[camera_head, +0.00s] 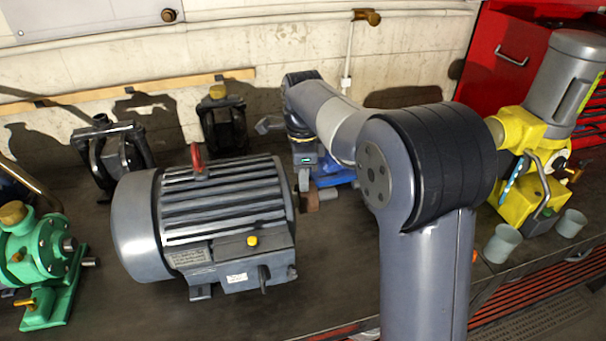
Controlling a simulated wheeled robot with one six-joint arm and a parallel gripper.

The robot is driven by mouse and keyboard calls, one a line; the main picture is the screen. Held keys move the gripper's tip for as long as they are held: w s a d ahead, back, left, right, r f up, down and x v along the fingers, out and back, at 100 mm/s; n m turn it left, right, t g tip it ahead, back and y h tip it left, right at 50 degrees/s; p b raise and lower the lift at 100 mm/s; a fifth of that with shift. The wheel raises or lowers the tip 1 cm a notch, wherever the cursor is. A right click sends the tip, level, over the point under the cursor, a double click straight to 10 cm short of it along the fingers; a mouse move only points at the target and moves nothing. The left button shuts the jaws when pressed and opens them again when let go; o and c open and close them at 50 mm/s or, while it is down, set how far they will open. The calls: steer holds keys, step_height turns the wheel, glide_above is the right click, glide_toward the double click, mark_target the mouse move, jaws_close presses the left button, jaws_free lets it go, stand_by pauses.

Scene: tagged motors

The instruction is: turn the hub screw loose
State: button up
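A large grey finned electric motor (215,220) lies on the bench at centre left, with a red lifting eye on top and a yellow knob on its side box. A small brownish hub (310,202) sits at its right end, on the shaft side. The hub screw is too small or hidden to make out. My arm reaches from the lower right over the bench and bends back, and its wrist with a small green light stands above the hub. My gripper (304,180) points down close to the hub. Its fingers are too small to tell open from shut, or whether they touch the hub.
A green pump (45,255) stands at the left, dark clamp-like parts (110,150) behind the motor. A blue part (335,172) is behind the hub. A yellow-grey machine (545,150) and two grey cups (502,243) are right. Bare bench lies in front of the hub.

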jaws_close()
